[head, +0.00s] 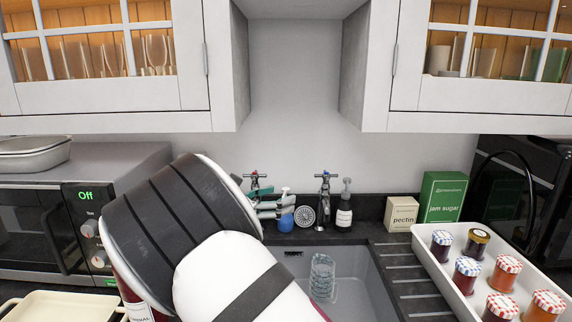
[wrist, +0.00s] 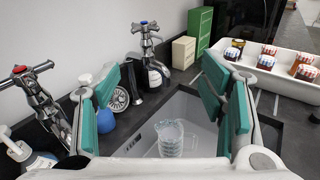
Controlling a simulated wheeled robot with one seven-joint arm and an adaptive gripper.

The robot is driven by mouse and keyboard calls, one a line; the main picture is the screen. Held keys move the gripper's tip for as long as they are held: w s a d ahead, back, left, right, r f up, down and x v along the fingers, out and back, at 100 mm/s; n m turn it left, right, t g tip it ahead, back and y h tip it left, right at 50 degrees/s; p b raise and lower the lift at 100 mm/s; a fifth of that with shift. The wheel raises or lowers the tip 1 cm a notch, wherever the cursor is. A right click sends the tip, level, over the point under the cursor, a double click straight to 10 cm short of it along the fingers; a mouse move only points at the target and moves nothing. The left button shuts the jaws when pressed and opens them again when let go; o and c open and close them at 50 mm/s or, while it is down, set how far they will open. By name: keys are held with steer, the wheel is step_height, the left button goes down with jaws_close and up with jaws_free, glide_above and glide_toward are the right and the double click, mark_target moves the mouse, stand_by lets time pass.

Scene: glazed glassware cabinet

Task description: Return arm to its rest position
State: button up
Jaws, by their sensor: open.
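My arm reaches out over the counter from the lower left of the head view. My gripper (head: 266,205) shows small beyond the arm's dark end, in front of the left tap, partly hidden by the arm. In the wrist view my gripper (wrist: 165,95) is open, with its teal pads wide apart and nothing between them. A clear ridged glass (head: 322,277) stands in the sink (head: 352,272). In the wrist view the glass (wrist: 170,138) shows beyond and below the fingers, apart from them.
Two taps (head: 323,195), a soap bottle (head: 344,208) and a blue bottle (head: 286,220) stand behind the sink. Pectin (head: 401,214) and jam sugar (head: 442,197) boxes and a white tray (head: 427,246) of jars are right. A microwave (head: 60,205) is left. Glazed cabinets (head: 110,97) hang above.

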steer(key=s+d+r+m+g+y, duration=0.2)
steer(key=s+d+m+g+y, duration=0.15)
steer(key=s+d+m, duration=0.5)
steer(key=s+d+r+m+g+y, duration=0.25)
steer(key=s+d+g, duration=0.25)
steer(key=d, duration=0.7)
steer(key=s+m+t+y, duration=0.1)
steer(key=s+m+y, duration=0.2)
steer(key=s+m, duration=0.4)
steer(key=s+d+m+t+y, duration=0.1)
steer(key=s+m+y, duration=0.3)
steer(key=s, duration=1.5)
steer(key=m+t, duration=0.1)
steer(key=m, duration=0.1)
steer(key=shift+s+d+m+y, duration=0.2)
steer(key=shift+s+m+y, duration=0.1)
steer(key=shift+m, duration=0.1)
steer(key=shift+o, duration=0.2)
steer(key=shift+r, duration=0.15)
